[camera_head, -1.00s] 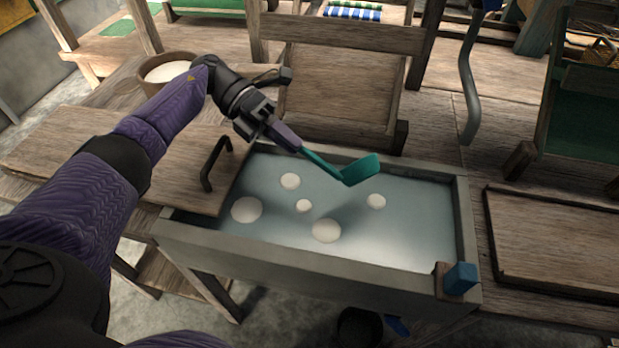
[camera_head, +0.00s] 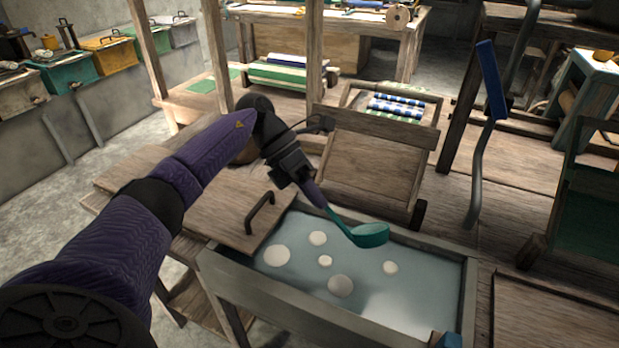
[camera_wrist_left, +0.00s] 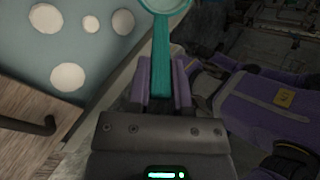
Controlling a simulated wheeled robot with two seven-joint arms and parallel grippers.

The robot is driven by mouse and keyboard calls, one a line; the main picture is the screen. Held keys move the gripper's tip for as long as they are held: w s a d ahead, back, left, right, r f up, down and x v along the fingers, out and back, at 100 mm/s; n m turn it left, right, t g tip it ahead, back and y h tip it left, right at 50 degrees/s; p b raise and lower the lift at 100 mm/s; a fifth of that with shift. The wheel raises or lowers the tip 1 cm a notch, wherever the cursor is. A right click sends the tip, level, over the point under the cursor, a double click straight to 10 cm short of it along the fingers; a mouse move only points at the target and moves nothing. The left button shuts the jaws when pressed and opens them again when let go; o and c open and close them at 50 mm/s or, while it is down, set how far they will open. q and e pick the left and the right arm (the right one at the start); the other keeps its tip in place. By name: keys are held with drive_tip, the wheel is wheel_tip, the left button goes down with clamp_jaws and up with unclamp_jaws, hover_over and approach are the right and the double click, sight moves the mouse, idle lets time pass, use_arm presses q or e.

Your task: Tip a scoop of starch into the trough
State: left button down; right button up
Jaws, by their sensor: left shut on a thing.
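My left gripper (camera_head: 314,194) is shut on the handle of a teal scoop (camera_head: 370,236). The scoop's round bowl hangs above the far side of the grey trough (camera_head: 250,294), its rim facing mostly up. I cannot tell whether it holds starch. The trough has pale blue liquid with several white round patches in it. In the left wrist view the purple fingers (camera_wrist_left: 162,85) grip the teal handle (camera_wrist_left: 161,50), and the bowl is cut off at the top edge. My right gripper is out of view.
A wooden board (camera_head: 235,212) with a black handle (camera_head: 260,211) covers the trough's left end. An upright wooden panel (camera_head: 370,170) stands just behind the trough. A curved grey bar with a blue grip (camera_head: 491,82) rises at the right.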

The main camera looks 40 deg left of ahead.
use_arm(q)
drive_tip(key=s+d+r+m+t+y+p, duration=0.1)
drive_tip(key=s+d+r+t+y+p, duration=0.2)
drive_tip(key=d+r+y+p, duration=0.2)
wheel_tip(320, 180, up, 3)
drive_tip(key=y+p, duration=0.1)
drive_tip(key=p, duration=0.2)
drive_tip(key=shift+s+d+f+m+t+p, duration=0.2)
drive_tip(key=shift+d+m+t+p, duration=0.1)
drive_tip(key=shift+p, duration=0.05)
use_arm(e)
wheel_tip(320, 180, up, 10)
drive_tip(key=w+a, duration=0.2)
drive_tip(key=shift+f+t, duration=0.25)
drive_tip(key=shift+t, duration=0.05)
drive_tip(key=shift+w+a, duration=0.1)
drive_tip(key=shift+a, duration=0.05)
